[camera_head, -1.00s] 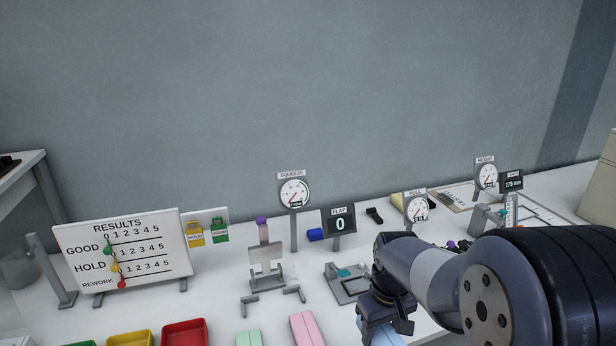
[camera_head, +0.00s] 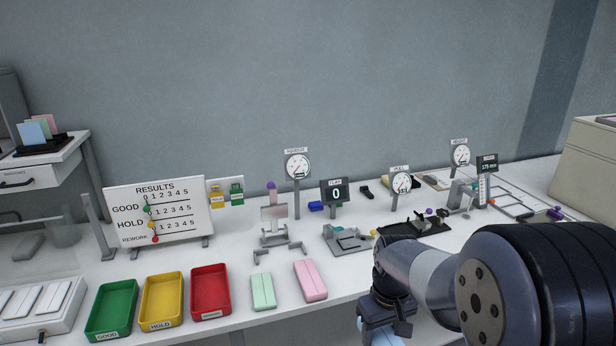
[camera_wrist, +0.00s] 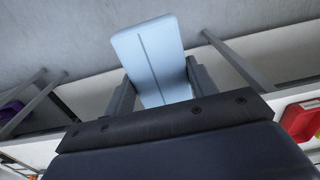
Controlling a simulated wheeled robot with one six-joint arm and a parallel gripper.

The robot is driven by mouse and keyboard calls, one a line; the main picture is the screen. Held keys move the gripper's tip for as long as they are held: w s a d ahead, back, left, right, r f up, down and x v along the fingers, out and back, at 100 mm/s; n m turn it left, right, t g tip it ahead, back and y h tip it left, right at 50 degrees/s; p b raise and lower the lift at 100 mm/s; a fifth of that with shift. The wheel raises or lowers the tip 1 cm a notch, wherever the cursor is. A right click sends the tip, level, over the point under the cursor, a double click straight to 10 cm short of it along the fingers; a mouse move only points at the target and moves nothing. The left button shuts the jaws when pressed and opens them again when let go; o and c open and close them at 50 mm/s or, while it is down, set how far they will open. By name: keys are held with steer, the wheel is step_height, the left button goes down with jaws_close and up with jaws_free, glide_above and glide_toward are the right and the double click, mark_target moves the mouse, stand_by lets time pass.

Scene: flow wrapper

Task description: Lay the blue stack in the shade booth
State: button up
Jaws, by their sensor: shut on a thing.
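My gripper (camera_head: 386,320) is at the lower right in the head view, in front of the table's front edge. It is shut on the blue stack (camera_wrist: 150,60), a light blue slab with a lengthwise seam, held between both fingers in the wrist view. In the head view only a small part of the blue stack (camera_head: 384,338) shows below the gripper at the bottom edge. I cannot identify the shade booth for sure in these views.
Green (camera_head: 112,308), yellow (camera_head: 162,300) and red (camera_head: 210,292) trays stand along the table's front. A green stack (camera_head: 263,291) and a pink stack (camera_head: 310,281) lie right of them. A results board (camera_head: 158,215) and gauges stand behind. A side stand (camera_head: 45,165) holds coloured cards at far left.

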steer(key=w+f+m, duration=0.3)
steer(key=w+f, duration=0.2)
steer(key=f, duration=0.8)
steer(key=shift+w+f+m, duration=0.2)
steer(key=shift+f+m, duration=0.2)
steer(key=shift+a, duration=0.1)
